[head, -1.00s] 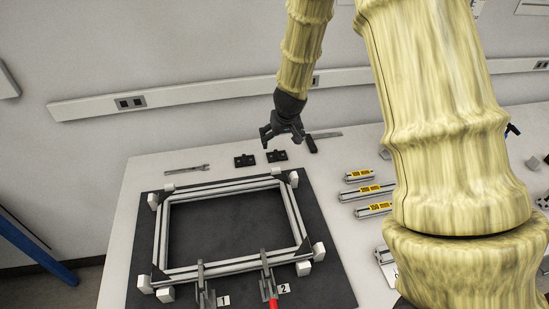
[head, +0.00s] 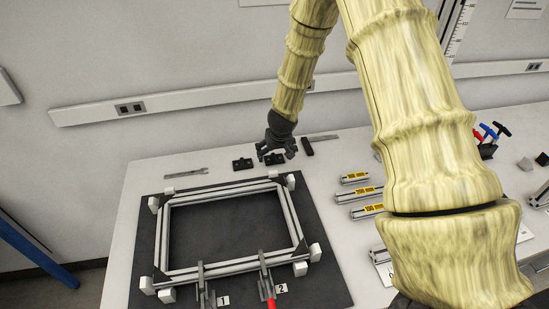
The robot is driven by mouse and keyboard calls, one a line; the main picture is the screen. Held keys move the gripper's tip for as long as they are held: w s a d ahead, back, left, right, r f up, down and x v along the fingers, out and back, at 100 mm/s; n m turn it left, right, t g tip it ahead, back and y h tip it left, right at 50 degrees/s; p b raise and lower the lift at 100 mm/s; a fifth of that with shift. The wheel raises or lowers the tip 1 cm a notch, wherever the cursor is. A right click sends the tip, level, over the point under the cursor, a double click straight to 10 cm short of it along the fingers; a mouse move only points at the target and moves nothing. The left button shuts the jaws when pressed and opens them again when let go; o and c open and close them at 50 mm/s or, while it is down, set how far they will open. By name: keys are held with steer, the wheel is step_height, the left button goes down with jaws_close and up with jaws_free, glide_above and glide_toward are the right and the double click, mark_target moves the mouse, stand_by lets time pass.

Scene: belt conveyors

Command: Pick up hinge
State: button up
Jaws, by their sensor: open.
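Two small black hinges lie on the white table behind the frame. The left hinge (head: 242,165) is in full view. The right hinge (head: 273,159) is partly hidden by my gripper (head: 277,155). My gripper points down over the right hinge, with its open fingers close to it. I cannot tell whether the fingers touch the hinge.
A metal frame (head: 228,267) with white corner blocks lies on a dark mat (head: 143,240), with clamps at its front edge. A wrench (head: 186,173) lies left of the hinges. A black-handled tool (head: 307,147) lies close on their right. Labelled profiles (head: 358,194) lie farther right.

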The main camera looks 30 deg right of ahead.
mark_target(275, 158)
steer(key=shift+p+x, duration=0.6)
steer(key=shift+x, duration=1.1)
steer(key=c, duration=1.1)
